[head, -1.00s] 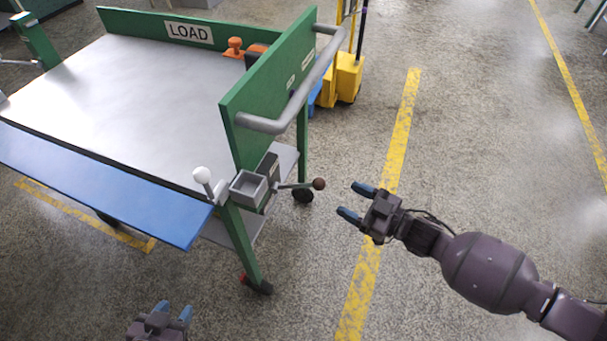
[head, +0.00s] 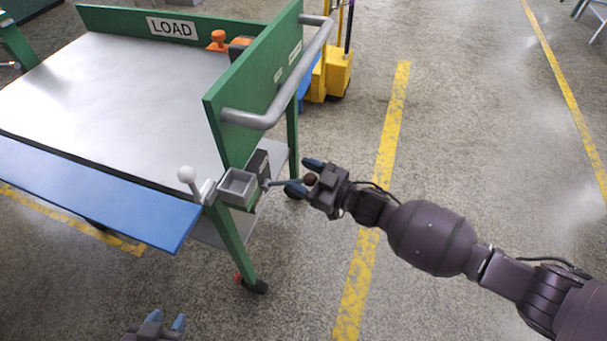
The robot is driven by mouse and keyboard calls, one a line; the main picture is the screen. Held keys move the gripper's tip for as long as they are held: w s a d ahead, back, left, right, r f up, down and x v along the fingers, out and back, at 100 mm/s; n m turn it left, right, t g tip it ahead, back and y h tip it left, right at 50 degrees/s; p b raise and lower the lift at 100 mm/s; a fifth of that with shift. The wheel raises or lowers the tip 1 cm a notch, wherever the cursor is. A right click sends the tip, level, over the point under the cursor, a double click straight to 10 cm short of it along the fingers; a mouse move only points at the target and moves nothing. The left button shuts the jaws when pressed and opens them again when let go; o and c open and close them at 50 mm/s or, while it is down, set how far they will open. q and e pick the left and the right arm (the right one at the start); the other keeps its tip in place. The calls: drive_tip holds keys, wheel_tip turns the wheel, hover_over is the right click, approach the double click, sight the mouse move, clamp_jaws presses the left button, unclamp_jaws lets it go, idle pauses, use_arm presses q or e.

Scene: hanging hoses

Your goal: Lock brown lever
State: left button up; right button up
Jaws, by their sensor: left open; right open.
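The brown lever has a dark brown ball knob (head: 310,179) on a short grey rod that sticks out to the right from the cart's corner post. My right gripper (head: 303,175) is open, with its blue fingertips on either side of the knob. Whether the fingers touch the knob cannot be told. My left gripper (head: 166,320) is open at the bottom edge, partly cut off and away from the lever.
A white ball-knob lever (head: 187,175) and a grey box (head: 237,187) are at the same cart corner. The green cart end panel (head: 262,90) with its grey handrail (head: 285,90) stands above. A blue flap (head: 90,195) runs along the cart's front. Floor to the right is clear.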

clamp_jaws()
idle(0.3)
